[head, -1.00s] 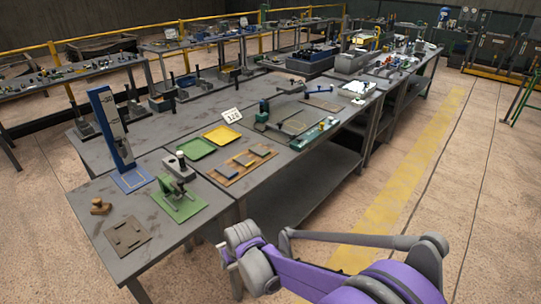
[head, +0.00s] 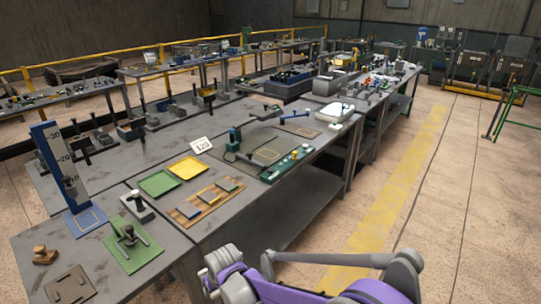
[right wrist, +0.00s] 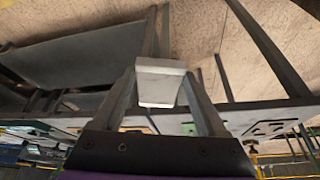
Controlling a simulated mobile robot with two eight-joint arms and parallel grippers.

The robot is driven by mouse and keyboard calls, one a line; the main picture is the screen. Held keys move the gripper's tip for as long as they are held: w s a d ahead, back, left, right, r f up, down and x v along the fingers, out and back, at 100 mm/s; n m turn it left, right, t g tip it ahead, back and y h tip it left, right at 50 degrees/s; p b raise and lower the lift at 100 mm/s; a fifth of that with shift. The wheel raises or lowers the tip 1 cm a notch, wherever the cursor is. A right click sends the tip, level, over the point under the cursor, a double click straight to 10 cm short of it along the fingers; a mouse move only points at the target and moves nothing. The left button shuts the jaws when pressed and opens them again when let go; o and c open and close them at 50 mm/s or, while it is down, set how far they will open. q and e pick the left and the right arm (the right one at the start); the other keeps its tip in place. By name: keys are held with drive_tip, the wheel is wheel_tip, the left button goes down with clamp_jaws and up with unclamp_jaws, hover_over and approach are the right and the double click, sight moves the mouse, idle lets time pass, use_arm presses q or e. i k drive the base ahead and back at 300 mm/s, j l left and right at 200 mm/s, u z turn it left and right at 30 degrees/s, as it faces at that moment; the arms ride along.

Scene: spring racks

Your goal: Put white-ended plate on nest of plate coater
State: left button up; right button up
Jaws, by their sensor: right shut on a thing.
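A pale, white-faced plate (right wrist: 160,82) is held between the two fingers of my right gripper (right wrist: 165,90) in the right wrist view, out over the floor in front of the bench. Only its pale end shows clearly. My left gripper is out of view.
The floor right of the bench is open.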

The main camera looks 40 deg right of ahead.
sight(268, 154)
drive_tip(key=l+u, duration=0.45)
drive_tip(key=l, duration=3.8)
drive_tip(key=i, duration=0.05)
